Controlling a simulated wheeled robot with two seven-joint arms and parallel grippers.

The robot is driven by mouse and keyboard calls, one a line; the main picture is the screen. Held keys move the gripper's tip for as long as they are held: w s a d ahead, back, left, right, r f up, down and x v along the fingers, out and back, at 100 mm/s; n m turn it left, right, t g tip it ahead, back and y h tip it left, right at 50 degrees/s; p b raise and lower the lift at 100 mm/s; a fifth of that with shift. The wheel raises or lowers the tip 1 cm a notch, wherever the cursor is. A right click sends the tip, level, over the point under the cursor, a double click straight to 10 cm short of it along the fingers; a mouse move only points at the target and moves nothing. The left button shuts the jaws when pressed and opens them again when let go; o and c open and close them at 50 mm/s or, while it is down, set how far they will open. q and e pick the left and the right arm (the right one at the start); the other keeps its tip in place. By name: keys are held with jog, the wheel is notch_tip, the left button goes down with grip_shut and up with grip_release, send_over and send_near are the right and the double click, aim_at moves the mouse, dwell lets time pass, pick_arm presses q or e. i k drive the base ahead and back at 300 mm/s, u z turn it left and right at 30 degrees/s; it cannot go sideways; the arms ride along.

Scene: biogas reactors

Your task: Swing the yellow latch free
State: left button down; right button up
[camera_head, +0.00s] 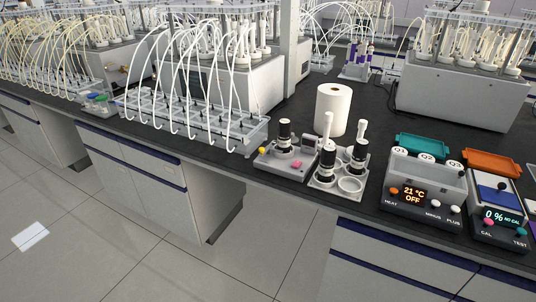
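A black-and-white bottle (284,135) stands on top of the device. Neither of my grippers is in view.
A rack with black-capped bottles (327,160) stands directly right of the device, and a white paper roll (332,110) behind. A tubing rack (195,122) is left.

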aim_at(263, 150)
jog(key=z, duration=0.55)
jog(key=i, duration=1.05)
jog(key=u, duration=0.3)
